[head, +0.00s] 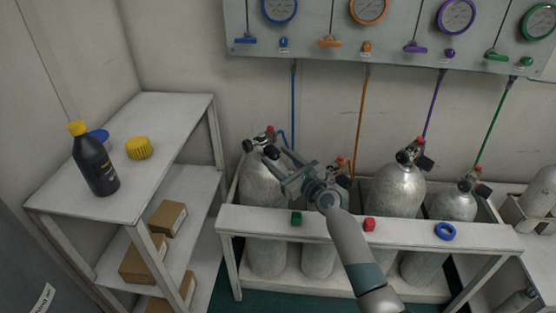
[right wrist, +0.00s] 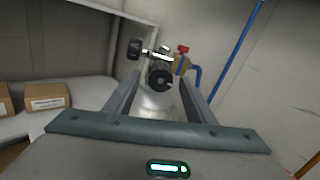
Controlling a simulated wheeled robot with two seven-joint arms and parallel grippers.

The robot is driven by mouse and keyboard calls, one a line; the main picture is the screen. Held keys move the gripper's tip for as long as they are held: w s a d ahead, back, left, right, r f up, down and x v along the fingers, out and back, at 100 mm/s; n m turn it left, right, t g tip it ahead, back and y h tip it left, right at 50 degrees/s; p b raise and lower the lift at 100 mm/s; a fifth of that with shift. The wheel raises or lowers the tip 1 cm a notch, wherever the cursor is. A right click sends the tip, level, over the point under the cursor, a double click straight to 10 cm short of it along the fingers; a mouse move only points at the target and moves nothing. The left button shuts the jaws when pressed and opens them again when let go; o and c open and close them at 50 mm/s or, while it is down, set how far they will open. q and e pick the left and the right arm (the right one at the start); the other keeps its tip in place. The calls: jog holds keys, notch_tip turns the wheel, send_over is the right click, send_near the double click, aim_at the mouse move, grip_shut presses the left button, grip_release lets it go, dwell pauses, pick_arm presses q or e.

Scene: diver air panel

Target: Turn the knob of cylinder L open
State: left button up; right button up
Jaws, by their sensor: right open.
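The leftmost grey cylinder (head: 262,187) stands in the rack with a blue hose at its valve; I cannot read a letter on it. Its valve has a black knob (head: 271,152) on the near side, a second black knob (head: 247,146) to the left and a red cap (head: 270,129). My right gripper (head: 279,168) is open just right of this valve. In the right wrist view the round black near knob (right wrist: 160,78) shows between the open fingers, apparently beyond their tips, with nothing held. My left gripper is not in view.
Several other cylinders, one with a purple hose (head: 432,105), stand behind the white rack rail (head: 330,224). Red, green and blue caps lie on the rail. A gauge panel (head: 335,48) hangs above. A shelf (head: 190,120) with a dark bottle (head: 94,165) stands left.

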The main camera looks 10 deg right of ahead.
jog(key=shift+w+a, duration=0.1)
jog(key=shift+w, duration=0.05)
jog(key=c, duration=1)
jog(key=shift+c, duration=0.2)
